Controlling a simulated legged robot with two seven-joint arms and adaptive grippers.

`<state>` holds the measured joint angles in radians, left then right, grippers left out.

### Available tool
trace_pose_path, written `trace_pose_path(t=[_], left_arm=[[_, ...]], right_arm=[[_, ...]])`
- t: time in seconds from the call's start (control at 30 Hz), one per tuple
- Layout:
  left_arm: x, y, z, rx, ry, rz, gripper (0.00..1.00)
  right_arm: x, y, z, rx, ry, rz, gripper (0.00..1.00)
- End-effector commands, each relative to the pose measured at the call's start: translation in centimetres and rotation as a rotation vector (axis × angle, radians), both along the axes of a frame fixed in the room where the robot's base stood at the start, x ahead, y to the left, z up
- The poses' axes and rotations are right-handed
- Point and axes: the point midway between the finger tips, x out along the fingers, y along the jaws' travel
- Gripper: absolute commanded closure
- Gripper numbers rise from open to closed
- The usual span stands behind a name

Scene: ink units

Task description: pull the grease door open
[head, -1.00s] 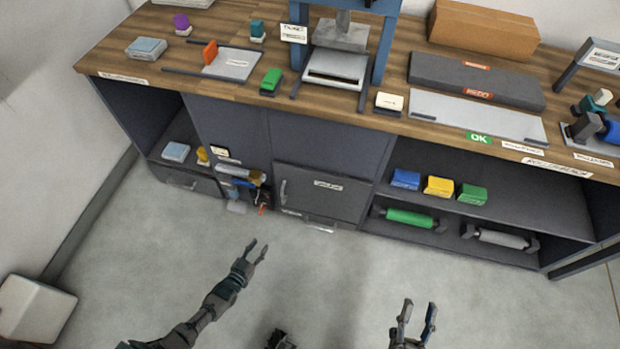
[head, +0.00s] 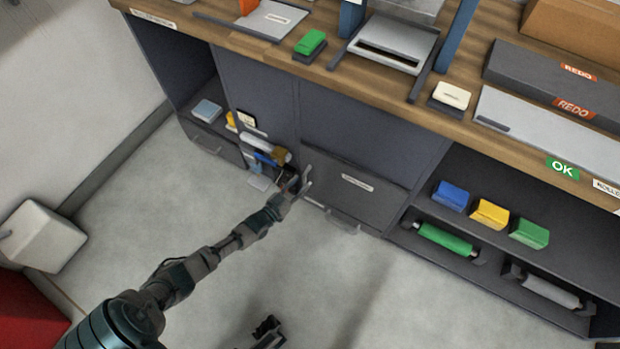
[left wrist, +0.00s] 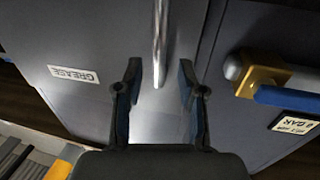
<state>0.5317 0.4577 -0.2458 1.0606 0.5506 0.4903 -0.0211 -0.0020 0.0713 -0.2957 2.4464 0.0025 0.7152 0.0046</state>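My left gripper (left wrist: 159,78) is open. Its fingers lie either side of the handle's near end, with gaps visible; I see no contact. In the head view the left gripper (head: 297,187) is at the handle, partly hiding it.
An open shelf with coloured boxes (head: 490,214) and rollers is to the right. The floor in front is clear.

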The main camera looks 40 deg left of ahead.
Motion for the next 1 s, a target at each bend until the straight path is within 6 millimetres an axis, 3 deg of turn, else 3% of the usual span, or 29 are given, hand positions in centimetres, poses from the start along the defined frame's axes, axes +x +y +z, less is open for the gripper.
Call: trace_pose_path(t=[0.2,0.57,0.73,1.0], left_arm=[[2.6,0.3,-0.5,-0.003,0.003,0.000,0.61],[3.3,0.4,-0.1,-0.003,-0.001,0.000,0.61],[3.3,0.2,0.0,-0.001,-0.001,0.000,1.00],[3.3,0.3,0.0,-0.003,-0.002,0.000,1.00]], right_arm=[[0.5,0.6,0.0,-0.006,-0.032,0.002,0.60],[0.9,0.7,0.2,-0.007,-0.038,0.002,0.60],[0.9,0.7,0.2,-0.007,-0.038,0.003,0.60],[0.9,0.7,0.2,-0.009,-0.039,0.003,0.60]])
